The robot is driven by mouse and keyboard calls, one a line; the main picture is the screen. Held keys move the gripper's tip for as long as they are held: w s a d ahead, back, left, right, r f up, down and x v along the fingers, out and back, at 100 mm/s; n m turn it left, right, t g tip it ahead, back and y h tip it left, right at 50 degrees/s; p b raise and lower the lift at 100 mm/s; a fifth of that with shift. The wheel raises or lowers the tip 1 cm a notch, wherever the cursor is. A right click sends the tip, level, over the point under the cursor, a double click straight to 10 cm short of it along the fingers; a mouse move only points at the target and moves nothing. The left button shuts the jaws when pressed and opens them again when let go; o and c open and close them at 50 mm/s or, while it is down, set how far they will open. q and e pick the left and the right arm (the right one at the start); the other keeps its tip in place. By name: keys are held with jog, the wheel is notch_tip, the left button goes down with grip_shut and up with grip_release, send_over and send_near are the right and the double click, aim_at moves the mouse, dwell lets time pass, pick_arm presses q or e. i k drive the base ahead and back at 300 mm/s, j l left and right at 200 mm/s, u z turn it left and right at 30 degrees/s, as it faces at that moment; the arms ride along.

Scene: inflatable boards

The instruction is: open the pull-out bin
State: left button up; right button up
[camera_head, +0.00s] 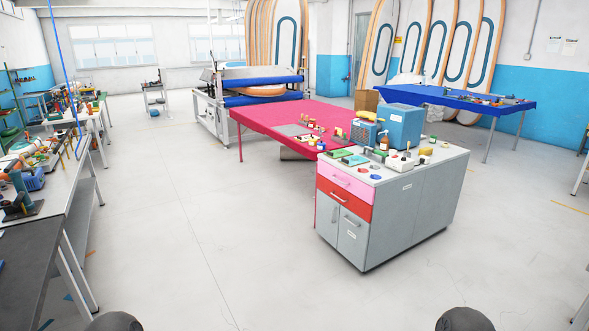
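A grey cabinet (408,212) stands on the floor right of the middle. Its front has a pink drawer (345,182) at the top and a red drawer (344,200) below it. All these fronts look shut. I cannot tell for certain which is the pull-out bin. Neither gripper shows; only dark rounded parts, probably of my own arms, show at the bottom edge, well apart from the cabinet.
Tools, bottles and a blue box (404,125) crowd the cabinet top. A pink-covered table (262,120) stands behind it and a blue table (455,97) farther back right. A cluttered workbench (60,190) lines the left side. The floor (210,240) before the cabinet is clear.

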aim_at(352, 237)
jog(key=i+j+u, duration=0.2)
jog(key=i+u, duration=0.25)
jog(key=i, duration=0.55)
jog(key=i+l+u, duration=0.15)
jog(key=i+u, duration=0.25)
jog(key=i, duration=0.65)
jog(key=i+l+z, duration=0.15)
jog(key=i+z, duration=0.7)
jog(key=i, duration=0.15)
jog(key=i+j+z, duration=0.25)
jog(key=i+z, duration=0.2)
jog(key=i+j+z, duration=0.7)
jog(key=i+z, duration=0.15)
jog(key=i+j+z, duration=0.75)
jog(key=i+j, duration=0.05)
jog(key=j, duration=0.1)
